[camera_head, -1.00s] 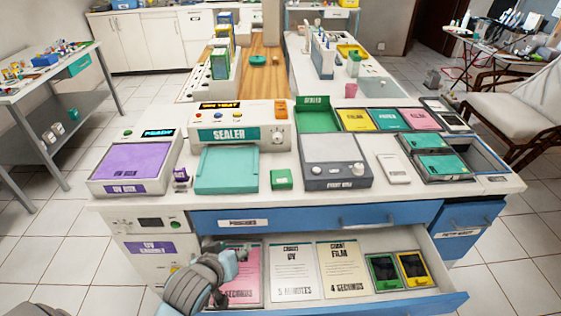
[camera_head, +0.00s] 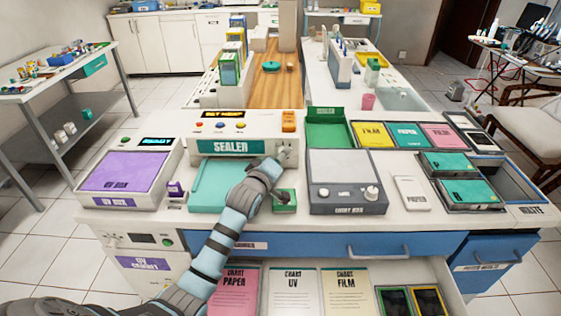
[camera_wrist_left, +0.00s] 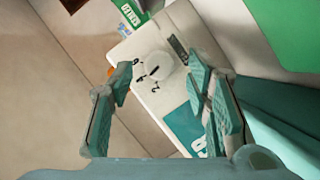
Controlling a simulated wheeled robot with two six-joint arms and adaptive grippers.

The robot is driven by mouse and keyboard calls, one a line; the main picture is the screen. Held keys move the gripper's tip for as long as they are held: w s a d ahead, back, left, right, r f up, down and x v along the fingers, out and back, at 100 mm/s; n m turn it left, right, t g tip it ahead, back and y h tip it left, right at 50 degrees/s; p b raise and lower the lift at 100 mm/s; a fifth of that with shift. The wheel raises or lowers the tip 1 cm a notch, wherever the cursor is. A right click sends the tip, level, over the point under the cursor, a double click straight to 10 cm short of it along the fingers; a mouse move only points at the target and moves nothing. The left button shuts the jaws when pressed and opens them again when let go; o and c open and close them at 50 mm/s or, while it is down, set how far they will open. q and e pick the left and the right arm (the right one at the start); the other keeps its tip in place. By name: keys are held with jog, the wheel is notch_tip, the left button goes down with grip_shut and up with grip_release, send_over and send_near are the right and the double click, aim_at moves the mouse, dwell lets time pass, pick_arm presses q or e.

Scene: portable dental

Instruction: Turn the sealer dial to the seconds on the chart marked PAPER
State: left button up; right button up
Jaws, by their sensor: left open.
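The sealer (camera_head: 232,130) is a white box with a teal SEALER label and an amber display. Its round white dial (camera_wrist_left: 155,69) shows in the left wrist view with a dark pointer line and printed numbers including 2 and 4. My left gripper (camera_wrist_left: 160,80) is open, its fingers on either side of the dial in that view; whether they touch it I cannot tell. In the head view the gripper (camera_head: 284,157) is at the sealer's right front and largely covers the dial. The pink PAPER chart (camera_head: 235,290) lies in the open drawer, its seconds line outside the frame.
A UV chart (camera_head: 292,291) and a FILM chart (camera_head: 346,291) lie beside it in the drawer. Around my arm are a teal sealer plate (camera_head: 210,184), a small green box (camera_head: 284,204) and a light box (camera_head: 345,182). The purple UV box (camera_head: 127,172) stands left.

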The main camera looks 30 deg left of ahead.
pick_arm(q)
jog(key=shift+w+a+f, duration=0.1)
jog(key=shift+w, duration=0.5)
jog(key=shift+s, duration=0.1)
jog(key=shift+c, duration=0.5)
grip_shut()
